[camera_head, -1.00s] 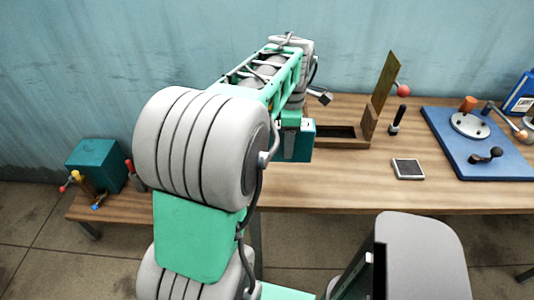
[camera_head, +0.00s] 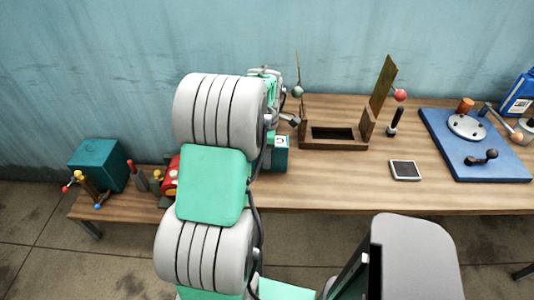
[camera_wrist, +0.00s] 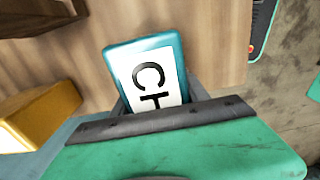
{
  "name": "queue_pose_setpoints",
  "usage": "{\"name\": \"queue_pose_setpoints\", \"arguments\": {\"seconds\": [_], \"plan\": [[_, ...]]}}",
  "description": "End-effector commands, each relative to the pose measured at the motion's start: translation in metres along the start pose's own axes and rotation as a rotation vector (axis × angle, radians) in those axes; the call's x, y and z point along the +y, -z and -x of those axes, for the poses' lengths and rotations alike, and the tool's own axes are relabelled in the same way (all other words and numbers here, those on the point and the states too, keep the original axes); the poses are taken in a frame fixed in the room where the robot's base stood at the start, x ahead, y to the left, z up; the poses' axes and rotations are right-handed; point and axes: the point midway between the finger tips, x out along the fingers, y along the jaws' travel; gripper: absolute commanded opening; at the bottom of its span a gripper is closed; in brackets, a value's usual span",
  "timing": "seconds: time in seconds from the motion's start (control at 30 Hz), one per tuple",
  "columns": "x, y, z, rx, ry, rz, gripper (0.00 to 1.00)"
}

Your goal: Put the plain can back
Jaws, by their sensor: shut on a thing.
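In the head view a teal block with a white mark (camera_head: 281,156) shows at the end of my arm, which looks like the same can. My fingers are hidden there. I cannot tell whether the can touches the table, nor which thing is the plain can.
A wooden frame with a dark opening (camera_head: 362,145) stands right of my gripper, with upright boards. Further right are a black-handled tool (camera_head: 395,122), a flat grey-screened device (camera_head: 405,170) and a blue board (camera_head: 470,163). At left are a teal box (camera_head: 98,162) with coloured knobs and a red object (camera_head: 170,182).

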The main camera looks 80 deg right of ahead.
Motion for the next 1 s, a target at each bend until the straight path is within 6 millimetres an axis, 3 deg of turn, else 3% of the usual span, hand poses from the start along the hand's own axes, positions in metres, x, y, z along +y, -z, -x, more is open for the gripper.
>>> {"name": "queue_pose_setpoints", "arguments": {"seconds": [0.07,0.1,0.33,0.7,1.0], "plan": [[0.001,0.0,-0.002,0.0,-0.003,0.0,0.0],[0.0,0.0,-0.003,0.0,0.0,0.0,0.54],[0.0,0.0,-0.002,0.0,0.0,0.0,0.73],[0.001,0.0,0.007,0.0,-0.002,0.0,0.74],[0.001,0.0,0.079,-0.001,-0.005,0.0,0.74]]}}
